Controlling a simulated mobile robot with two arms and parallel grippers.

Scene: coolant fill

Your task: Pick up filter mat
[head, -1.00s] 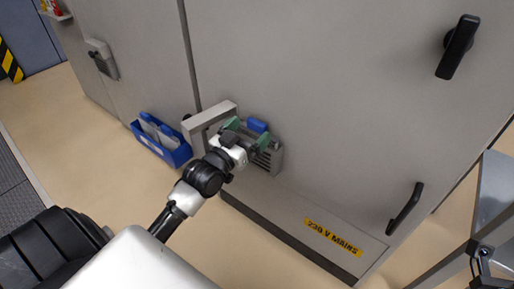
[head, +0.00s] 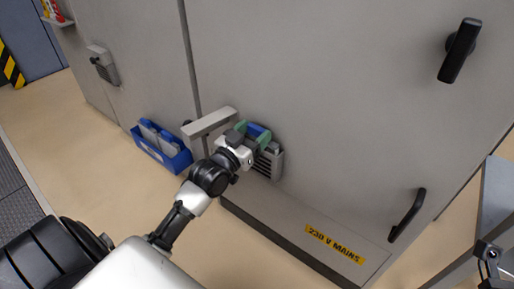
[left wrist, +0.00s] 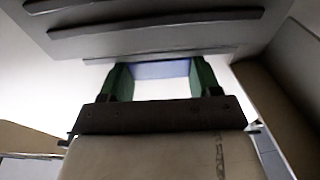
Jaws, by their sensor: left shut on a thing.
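A filter mat (head: 258,130), showing as a blue edge, is at the slotted vent housing (head: 270,163) low on the grey cabinet. My left gripper (head: 252,134) is at the housing with its green fingers shut on the mat. In the left wrist view the fingers (left wrist: 160,72) stand on both sides of a pale blue strip. The rest of the mat is hidden or washed out, so I cannot tell how far it sits inside the housing.
A grey frame-like cover (head: 209,122) stands out to the left of the housing. A blue bin (head: 178,161) with several blue-grey pieces is on the floor against the cabinet. A black handle (head: 407,214) juts from the cabinet at right. The floor in front is clear.

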